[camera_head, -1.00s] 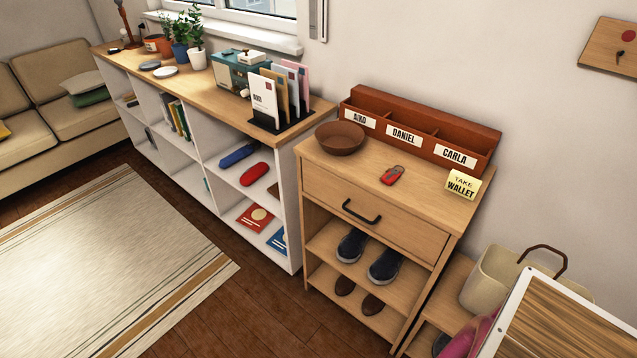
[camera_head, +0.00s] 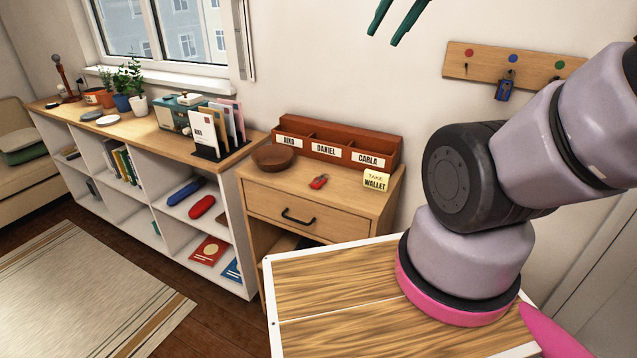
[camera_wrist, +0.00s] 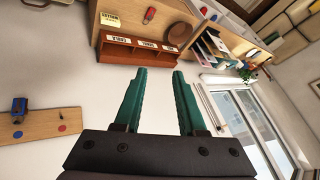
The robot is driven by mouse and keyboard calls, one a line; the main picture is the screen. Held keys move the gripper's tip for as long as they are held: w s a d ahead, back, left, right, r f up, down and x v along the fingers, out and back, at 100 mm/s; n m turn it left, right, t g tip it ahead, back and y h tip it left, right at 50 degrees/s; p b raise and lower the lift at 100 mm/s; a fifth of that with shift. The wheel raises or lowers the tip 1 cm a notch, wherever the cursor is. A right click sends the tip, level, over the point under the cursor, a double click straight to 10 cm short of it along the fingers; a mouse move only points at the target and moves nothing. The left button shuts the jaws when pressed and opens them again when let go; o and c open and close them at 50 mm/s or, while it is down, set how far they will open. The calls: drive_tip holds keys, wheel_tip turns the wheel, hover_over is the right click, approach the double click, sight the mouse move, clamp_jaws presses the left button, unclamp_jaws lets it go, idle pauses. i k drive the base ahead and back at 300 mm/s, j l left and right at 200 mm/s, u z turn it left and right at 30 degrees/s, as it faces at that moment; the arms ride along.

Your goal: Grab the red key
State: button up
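The red key (camera_head: 318,181) lies flat on top of the small wooden cabinet (camera_head: 258,177), in front of the letter sorter and left of the yellow note. It also shows in the wrist view (camera_wrist: 149,15), near the top edge. My gripper (camera_head: 398,22) is at the top of the head view, cut off by the frame edge, high above and to the right of the key. In the wrist view its two teal fingers (camera_wrist: 161,70) are apart with nothing between them. The gripper is open and empty.
A reddish sorter (camera_head: 347,140) stands behind the key, a brown bowl (camera_head: 273,158) to its left and a yellow note (camera_head: 376,181) to its right. A hook board (camera_head: 478,66) with a blue key (camera_head: 504,90) hangs on the wall. A white shelf stands left.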

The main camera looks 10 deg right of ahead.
sight(317, 182)
drive_tip(key=j+z, duration=0.25)
drive_tip(key=j, duration=0.6)
drive_tip(key=j+z, duration=0.3)
drive_tip(key=j, duration=0.6)
drive_tip(key=j+z, duration=0.25)
drive_tip(key=j, duration=0.6)
drive_tip(key=k, duration=0.05)
